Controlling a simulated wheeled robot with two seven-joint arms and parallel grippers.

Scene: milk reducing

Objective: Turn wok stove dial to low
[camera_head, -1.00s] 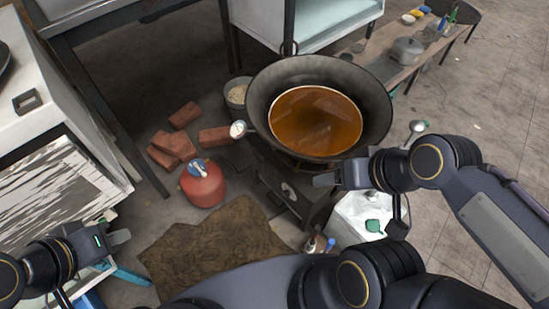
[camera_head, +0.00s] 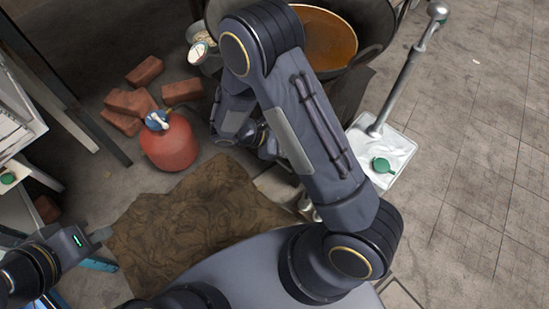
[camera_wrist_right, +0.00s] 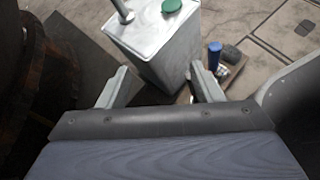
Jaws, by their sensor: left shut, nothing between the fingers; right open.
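The wok (camera_head: 325,38) with brown liquid stands on the dark stove (camera_head: 348,92), partly covered by my right arm in the head view. The stove dial is hidden in the head view, and I cannot make it out in the wrist view. My right forearm reaches across the stove front, with the hand bent down low between the stove and the red gas cylinder. In the wrist view my right gripper (camera_wrist_right: 160,85) is open, its two fingers apart with nothing held. My left gripper (camera_head: 103,235) is shut and empty at lower left, far from the stove.
The red gas cylinder (camera_head: 170,143) stands left of the stove, with several bricks (camera_head: 125,103) behind it. A brown mat (camera_head: 190,220) lies in front. A white canister (camera_head: 388,153) with a green cap stands right of the stove; it also shows beyond the fingers in the wrist view (camera_wrist_right: 160,45).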

